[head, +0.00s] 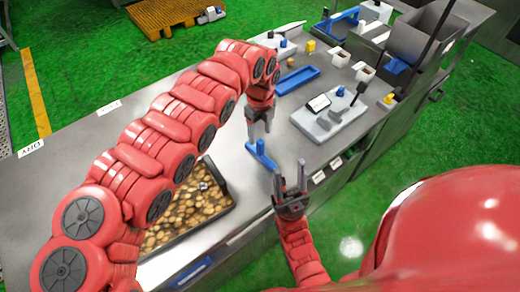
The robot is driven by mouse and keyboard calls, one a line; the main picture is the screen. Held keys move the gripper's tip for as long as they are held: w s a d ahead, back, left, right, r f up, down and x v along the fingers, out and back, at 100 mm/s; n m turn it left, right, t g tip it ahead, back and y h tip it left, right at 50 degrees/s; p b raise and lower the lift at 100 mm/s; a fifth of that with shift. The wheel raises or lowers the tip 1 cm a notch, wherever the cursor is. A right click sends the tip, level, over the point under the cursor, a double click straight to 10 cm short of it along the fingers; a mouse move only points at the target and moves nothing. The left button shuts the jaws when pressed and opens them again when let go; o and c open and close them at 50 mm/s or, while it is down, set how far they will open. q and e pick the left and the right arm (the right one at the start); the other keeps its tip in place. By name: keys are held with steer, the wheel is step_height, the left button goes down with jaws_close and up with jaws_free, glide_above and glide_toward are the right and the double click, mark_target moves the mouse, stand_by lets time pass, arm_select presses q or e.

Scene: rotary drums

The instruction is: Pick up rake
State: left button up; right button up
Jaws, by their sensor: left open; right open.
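A small blue tool (262,155), which looks like the rake, lies on the grey metal worktop (60,190) near its front edge, to the right of the tray. My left gripper (259,126) points down just above it, open and empty. I cannot tell whether the fingertips touch it. My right gripper (290,178) is open and empty, fingers pointing up in the picture, near the front edge, below and right of the blue tool. My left arm hides part of the worktop and tray.
A dark tray (228,203) of brown lumps sits left of the grippers. A grey block with tools (325,125) and a blue tray (297,80) stand to the right. A grey bin (420,38) stands at the far right. The worktop's left part is clear.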

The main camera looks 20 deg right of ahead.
mark_target(260, 142)
arm_select(q)
step_height(260, 142, down, 4)
steer(key=shift+r+p, duration=0.1)
steer(key=shift+p, duration=0.35)
steer(key=shift+f+p, duration=0.35)
steer(key=shift+f, duration=0.05)
step_height(260, 142, down, 4)
steer(key=shift+d+f+p, duration=0.1)
steer(key=shift+d+p, duration=0.05)
steer(key=shift+p, duration=0.7)
steer(key=shift+f, duration=0.25)
jaws_close()
